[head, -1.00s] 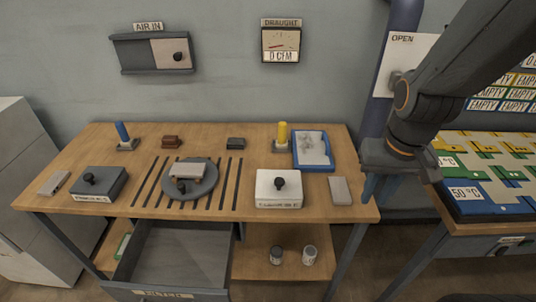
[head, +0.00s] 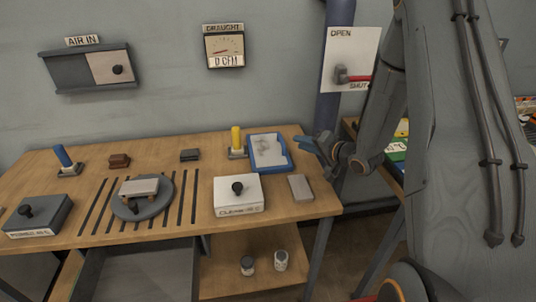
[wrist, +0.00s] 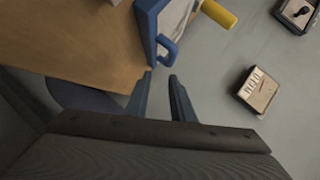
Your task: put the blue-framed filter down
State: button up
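The blue-framed filter (head: 284,160) has a pale grey-white panel and rests on the wooden bench at its back right corner. In the wrist view its blue frame (wrist: 146,22) and a blue loop handle (wrist: 167,49) show at the top. My gripper (head: 304,142) has blue fingers and is just right of the filter in the head view. In the wrist view my gripper (wrist: 161,76) is open, with a gap between its fingers and nothing in it. The handle is just beyond the fingertips; contact is not visible.
A yellow-topped holder (head: 236,140) stands left of the filter. A white box (head: 238,196) and a grey block (head: 301,188) are in front of it. A wall lever panel (head: 352,58) and a blue pipe (head: 338,112) are behind my arm. The drawer (head: 140,275) below is open.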

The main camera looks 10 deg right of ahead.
aim_at(268, 146)
jog(key=shift+s+a+f+m+t+y, duration=0.1)
jog(key=shift+s+f+m+t+y, duration=0.1)
jog(key=shift+f+m+y, duration=0.3)
jog(key=shift+s+f+m+t+y, duration=0.1)
jog(key=shift+s+f+t+y, duration=0.1)
jog(key=shift+y, duration=0.5)
jog(key=shift+s+a+y, duration=0.2)
jog(key=shift+y, duration=0.2)
jog(key=x, duration=0.2)
jog(key=p+x, duration=0.1)
jog(key=x, duration=0.2)
jog(key=p+x, duration=0.1)
jog(key=x, duration=0.1)
jog(key=shift+w+a+r, duration=0.25)
grip_shut()
